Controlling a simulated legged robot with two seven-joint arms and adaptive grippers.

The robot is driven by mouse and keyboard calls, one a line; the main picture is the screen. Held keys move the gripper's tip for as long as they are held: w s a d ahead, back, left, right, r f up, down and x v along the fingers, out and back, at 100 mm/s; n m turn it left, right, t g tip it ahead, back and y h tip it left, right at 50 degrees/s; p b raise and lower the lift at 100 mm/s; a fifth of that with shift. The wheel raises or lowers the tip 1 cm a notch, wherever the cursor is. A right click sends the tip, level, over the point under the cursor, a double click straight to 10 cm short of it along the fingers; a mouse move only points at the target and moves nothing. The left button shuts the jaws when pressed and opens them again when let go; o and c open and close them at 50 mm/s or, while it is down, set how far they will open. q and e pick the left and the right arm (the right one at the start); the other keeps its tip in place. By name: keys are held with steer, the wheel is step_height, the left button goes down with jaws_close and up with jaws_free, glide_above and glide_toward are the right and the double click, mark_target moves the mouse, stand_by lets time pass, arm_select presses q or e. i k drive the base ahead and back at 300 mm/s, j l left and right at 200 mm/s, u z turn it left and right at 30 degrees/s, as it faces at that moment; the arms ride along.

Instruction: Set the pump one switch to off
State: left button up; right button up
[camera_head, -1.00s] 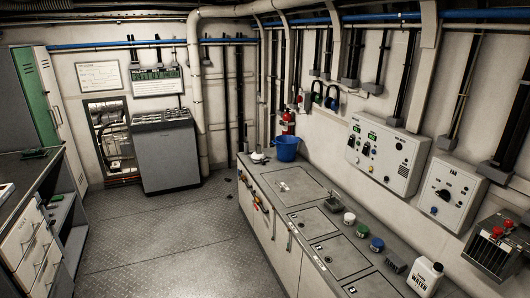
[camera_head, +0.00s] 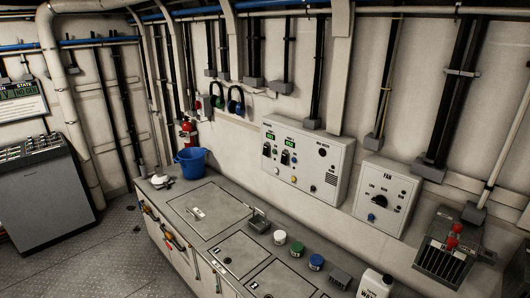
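A white control box (camera_head: 312,182) is mounted on the wall above the counter, right of centre. It has two small green displays (camera_head: 290,142) with dark switches (camera_head: 285,158) below them, plus a few small coloured knobs or lamps. The lettering is too small to read, so I cannot tell which switch is pump one or how it is set. A second wall box marked FAN (camera_head: 400,190) hangs to its right, with a black rotary knob and a blue button. Neither of my grippers is in view.
A long grey counter (camera_head: 180,205) runs below the boxes. On it stand a blue bucket (camera_head: 191,163), small white, green and blue-lidded jars (camera_head: 316,263) and a white water jug (camera_head: 374,285). Open metal floor (camera_head: 95,250) lies to the left. A red-levered unit (camera_head: 445,250) is at right.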

mark_target(265, 151)
steer(key=i+j, duration=0.45)
steer(key=j, duration=0.25)
steer(key=i+j+u, duration=0.1)
steer(key=i+j, duration=0.35)
steer(key=j, duration=0.25)
steer(key=i+j, duration=0.45)
steer(key=j, duration=0.2)
steer(key=i+j+u, duration=0.1)
steer(key=i+j, duration=0.4)
steer(key=j, duration=0.15)
